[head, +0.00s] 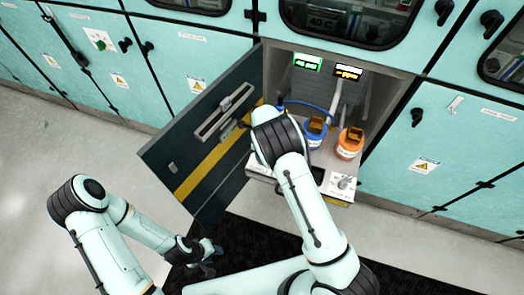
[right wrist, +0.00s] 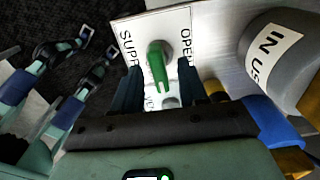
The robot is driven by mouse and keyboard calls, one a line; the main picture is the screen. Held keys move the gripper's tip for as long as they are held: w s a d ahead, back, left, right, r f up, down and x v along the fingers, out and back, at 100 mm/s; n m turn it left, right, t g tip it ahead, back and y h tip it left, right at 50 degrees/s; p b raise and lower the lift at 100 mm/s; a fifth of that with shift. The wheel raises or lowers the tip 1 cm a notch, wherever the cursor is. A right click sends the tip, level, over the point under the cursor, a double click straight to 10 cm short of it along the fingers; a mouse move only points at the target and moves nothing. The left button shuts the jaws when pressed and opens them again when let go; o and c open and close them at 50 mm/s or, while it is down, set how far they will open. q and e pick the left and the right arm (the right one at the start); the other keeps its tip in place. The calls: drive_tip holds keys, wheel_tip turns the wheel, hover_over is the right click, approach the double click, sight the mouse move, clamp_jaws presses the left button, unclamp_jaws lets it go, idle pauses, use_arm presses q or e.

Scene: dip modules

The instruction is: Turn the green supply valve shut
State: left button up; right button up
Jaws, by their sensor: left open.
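The green supply valve (right wrist: 157,68) shows in the right wrist view, its handle pointing down the picture toward my gripper. It sits on a white plate (right wrist: 180,22) lettered "OPEN" on the right and partly hidden "SUPP…" on the left. My right gripper (right wrist: 160,88) is open, one dark finger on each side of the handle's lower end, with gaps visible. Contact cannot be told. In the head view my right arm hides this valve and gripper. My left gripper (head: 208,250) is open and empty, low over the floor at lower left.
The open cabinet door (head: 205,140) stands left of my right arm. Inside the cabinet are a blue container (head: 315,137) and an orange container (head: 349,146). Another white plate with a grey knob (head: 343,183) is at the front right. A grey container labelled "IN US…" (right wrist: 285,55) is close at right.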

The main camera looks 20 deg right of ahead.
use_arm(q)
drive_tip(key=shift+w+r, duration=0.3)
drive_tip(key=shift+w, duration=0.05)
use_arm(e)
wheel_tip(320, 180, up, 13)
drive_tip(key=shift+r, duration=0.2)
idle(0.5)
